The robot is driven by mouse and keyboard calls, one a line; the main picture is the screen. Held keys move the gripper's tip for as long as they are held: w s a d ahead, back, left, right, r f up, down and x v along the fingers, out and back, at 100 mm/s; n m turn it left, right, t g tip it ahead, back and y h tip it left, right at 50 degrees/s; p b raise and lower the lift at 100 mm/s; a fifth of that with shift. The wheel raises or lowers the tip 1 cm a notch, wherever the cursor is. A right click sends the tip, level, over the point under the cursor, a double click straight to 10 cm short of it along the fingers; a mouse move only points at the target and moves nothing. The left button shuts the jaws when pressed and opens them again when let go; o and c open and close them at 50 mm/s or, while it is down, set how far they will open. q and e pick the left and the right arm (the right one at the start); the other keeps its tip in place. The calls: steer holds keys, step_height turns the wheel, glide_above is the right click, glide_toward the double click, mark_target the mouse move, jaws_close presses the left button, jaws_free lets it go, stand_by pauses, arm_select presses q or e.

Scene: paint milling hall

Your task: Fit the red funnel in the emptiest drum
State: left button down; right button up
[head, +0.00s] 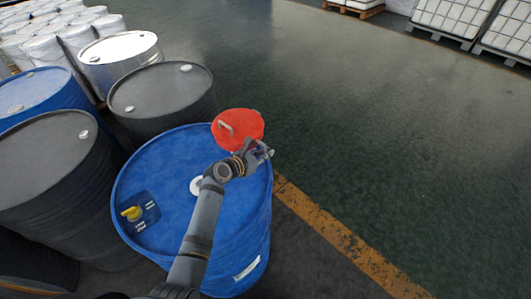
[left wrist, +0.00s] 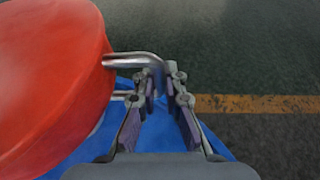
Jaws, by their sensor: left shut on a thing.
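The red funnel (head: 238,124) is held over the far right edge of the near blue drum (head: 165,165). It fills the left of the left wrist view (left wrist: 50,75). My left gripper (head: 264,152) is shut on the funnel's bent metal handle (left wrist: 135,58); its fingers also show in the left wrist view (left wrist: 165,88). The blue drum's lid has a white round fitting (head: 196,186), partly behind my arm, and a dark patch with a yellow piece (head: 131,213). Drum fill levels cannot be seen. My right gripper is not in view.
Dark grey drums (head: 162,90) (head: 45,155), another blue drum (head: 40,92) and a silver-topped drum (head: 120,47) crowd the left. White pails (head: 45,48) stand behind. A yellow floor line (head: 340,238) runs right of the near blue drum; the floor beyond is clear.

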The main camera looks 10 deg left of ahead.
arm_select(q)
steer(key=c, duration=1.4)
jaws_free()
steer(key=shift+f, duration=0.1)
steer(key=shift+o, duration=0.2)
steer(key=shift+s, duration=0.1)
steer(key=shift+s+a, duration=0.25)
steer(key=v, duration=1.1)
steer(key=shift+r, duration=0.2)
steer(key=p+v, duration=0.4)
steer(key=v, duration=0.1)
steer(key=shift+s+a, duration=0.1)
